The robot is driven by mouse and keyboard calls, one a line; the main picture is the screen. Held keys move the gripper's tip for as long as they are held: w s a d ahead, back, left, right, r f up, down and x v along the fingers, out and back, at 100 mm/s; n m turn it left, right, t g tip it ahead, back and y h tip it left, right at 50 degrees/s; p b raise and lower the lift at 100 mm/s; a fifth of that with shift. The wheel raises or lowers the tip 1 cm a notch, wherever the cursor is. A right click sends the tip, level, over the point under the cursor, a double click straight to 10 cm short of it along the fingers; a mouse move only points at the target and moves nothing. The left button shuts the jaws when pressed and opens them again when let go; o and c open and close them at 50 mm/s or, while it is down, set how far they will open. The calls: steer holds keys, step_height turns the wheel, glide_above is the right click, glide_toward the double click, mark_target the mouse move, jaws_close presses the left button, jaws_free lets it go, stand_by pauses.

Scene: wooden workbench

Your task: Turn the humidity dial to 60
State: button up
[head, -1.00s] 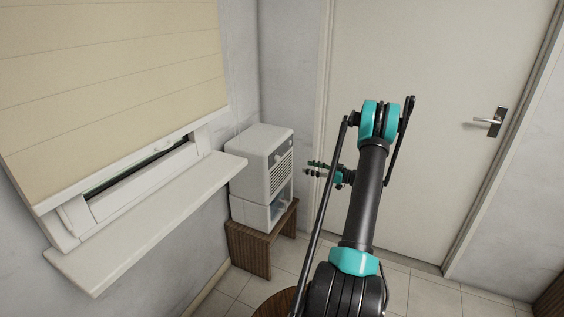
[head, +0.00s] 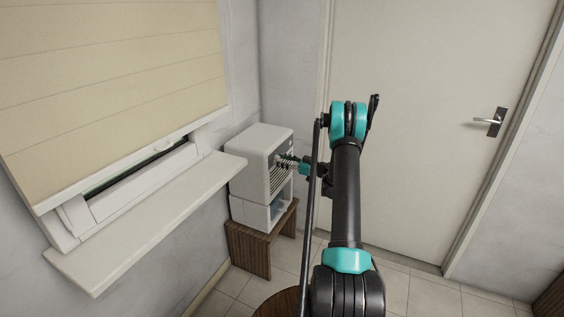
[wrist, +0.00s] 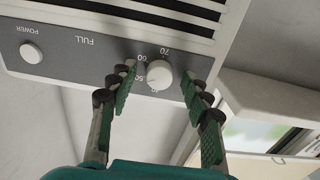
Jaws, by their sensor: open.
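The white dehumidifier (head: 252,158) stands in the corner, its grille facing right. In the wrist view its grey panel (wrist: 100,62) appears upside down. The round white humidity dial (wrist: 159,74) has the numbers 70, 60, 50 and 40 around it; I cannot make out a pointer mark. My gripper (wrist: 158,80) is open, with one finger on either side of the dial and gaps showing between. The left finger is close to the 50 and 60 marks. In the head view my gripper (head: 287,162) is at the front of the unit, and the dial is hidden.
A white POWER knob (wrist: 31,53) is on the same panel, left in the wrist view. The unit rests on a wooden stand (head: 248,250). A window sill (head: 150,220) juts out to the left, and a closed door (head: 430,130) is behind my arm.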

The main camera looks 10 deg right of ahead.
jaws_close()
stand_by(0.3)
steer(key=m, duration=1.1)
steer(key=shift+m, duration=0.3)
stand_by(0.6)
jaws_free()
